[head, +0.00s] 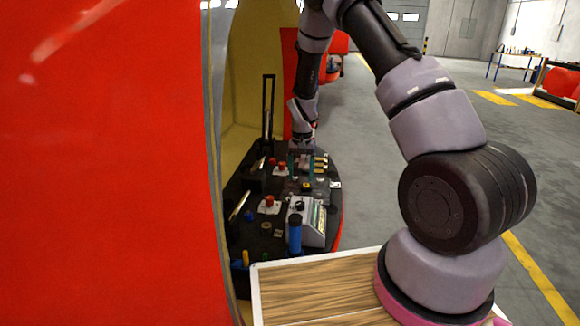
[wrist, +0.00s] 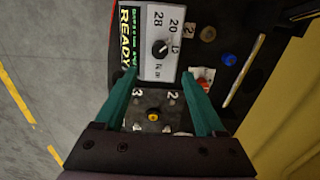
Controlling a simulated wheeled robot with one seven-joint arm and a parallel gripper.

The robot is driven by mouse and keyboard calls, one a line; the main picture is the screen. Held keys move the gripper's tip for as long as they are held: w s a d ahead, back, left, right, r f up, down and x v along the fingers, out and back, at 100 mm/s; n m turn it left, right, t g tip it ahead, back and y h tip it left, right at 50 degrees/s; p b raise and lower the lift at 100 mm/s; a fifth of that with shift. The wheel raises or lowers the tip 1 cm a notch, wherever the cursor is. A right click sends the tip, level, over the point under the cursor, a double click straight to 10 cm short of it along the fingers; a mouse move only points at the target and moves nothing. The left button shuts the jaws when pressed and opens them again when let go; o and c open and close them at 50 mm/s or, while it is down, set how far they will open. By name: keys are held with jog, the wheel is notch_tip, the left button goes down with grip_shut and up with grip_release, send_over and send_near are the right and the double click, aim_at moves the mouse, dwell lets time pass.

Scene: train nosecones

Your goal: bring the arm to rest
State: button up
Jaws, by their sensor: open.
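My arm reaches from the lower right of the head view up and over to the black console (head: 262,232) inside the nosecone. My gripper (head: 302,168) is above the far part of the console in the head view. In the wrist view my gripper (wrist: 160,70) has two teal fingers spread apart with nothing held between them. Between and below the fingers lies a dark plate with a yellow button (wrist: 153,115). A grey box with a dial and the word READY (wrist: 160,48) lies beyond the fingertips. I cannot tell whether the fingers touch anything.
The red nosecone wall (head: 100,150) fills the left of the head view. A red button (head: 269,202), the grey box (head: 311,215) and a blue cylinder (head: 295,235) stand on the console. A wooden top (head: 325,290) lies in front. Open grey floor (head: 370,170) is at right.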

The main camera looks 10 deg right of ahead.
jog(key=s+d+r+t+y, duration=0.15)
jog(key=s+r, duration=0.25)
jog(key=r, duration=1)
jog(key=s+d+r+t, duration=0.2)
jog(key=s+r, duration=0.2)
jog(key=r, duration=0.9)
jog(key=s+d+r+t, duration=0.1)
jog(key=s+r+t, duration=0.1)
jog(key=s+r, duration=0.5)
jog(key=s+d+r+t, duration=0.1)
jog(key=s+r, duration=0.5)
jog(key=s, duration=0.9)
jog(key=shift+d+r+m+t, duration=0.25)
jog(key=shift+r+m+t, duration=0.05)
jog(key=shift+r+t, duration=0.05)
